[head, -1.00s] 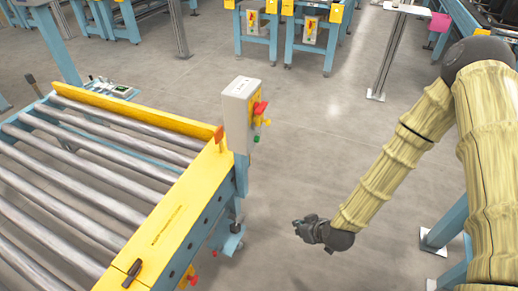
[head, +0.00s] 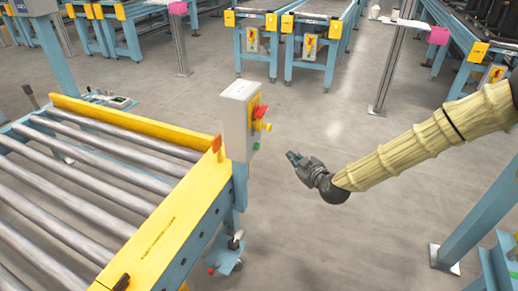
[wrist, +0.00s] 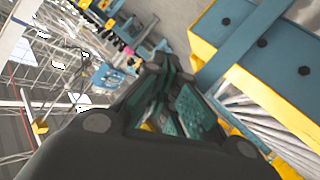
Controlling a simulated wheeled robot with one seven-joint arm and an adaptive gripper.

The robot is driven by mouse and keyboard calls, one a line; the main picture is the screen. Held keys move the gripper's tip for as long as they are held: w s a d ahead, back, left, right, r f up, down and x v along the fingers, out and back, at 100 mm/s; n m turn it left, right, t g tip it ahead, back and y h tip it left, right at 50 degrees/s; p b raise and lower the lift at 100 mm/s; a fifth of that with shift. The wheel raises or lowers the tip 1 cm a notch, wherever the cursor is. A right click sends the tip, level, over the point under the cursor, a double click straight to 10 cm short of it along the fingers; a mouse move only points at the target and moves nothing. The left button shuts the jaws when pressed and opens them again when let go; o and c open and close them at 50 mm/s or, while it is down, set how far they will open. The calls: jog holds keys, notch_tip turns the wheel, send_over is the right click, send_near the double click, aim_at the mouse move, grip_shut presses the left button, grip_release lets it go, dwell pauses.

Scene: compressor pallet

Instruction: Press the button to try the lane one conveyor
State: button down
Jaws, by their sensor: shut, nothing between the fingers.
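A grey control box (head: 238,120) stands on the corner of the near roller conveyor (head: 165,235). On its right face are a red button (head: 260,111), a yellow part (head: 262,126) and a green button (head: 256,146). My gripper (head: 294,157) is shut and empty, a short way right of the box and a little lower than the red button, apart from it. In the wrist view my gripper's fingers (wrist: 165,85) are together. The blue and yellow conveyor frame (wrist: 250,50) shows at the right there; the box's buttons cannot be made out clearly.
An orange part (head: 217,143) stands on the conveyor's yellow rail beside the box. A blue post (head: 485,215) stands at the right below my arm. More conveyors with similar boxes (head: 308,47) stand at the back.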

aim_at(258, 147)
jog(key=shift+a, duration=0.15)
jog(key=w+a, duration=0.2)
jog(key=a, duration=0.6)
jog(key=shift+w+b, duration=0.3)
jog(key=shift+w, duration=0.05)
jog(key=shift+a, duration=0.1)
dwell(1.3)
jog(key=shift+w+a, duration=0.15)
jog(key=shift+a, duration=0.25)
jog(key=shift+w+a, duration=0.15)
jog(key=shift+a, duration=0.35)
dwell(0.9)
jog(key=shift+d, duration=0.15)
jog(key=shift+s+d, duration=0.3)
jog(key=shift+d, duration=0.45)
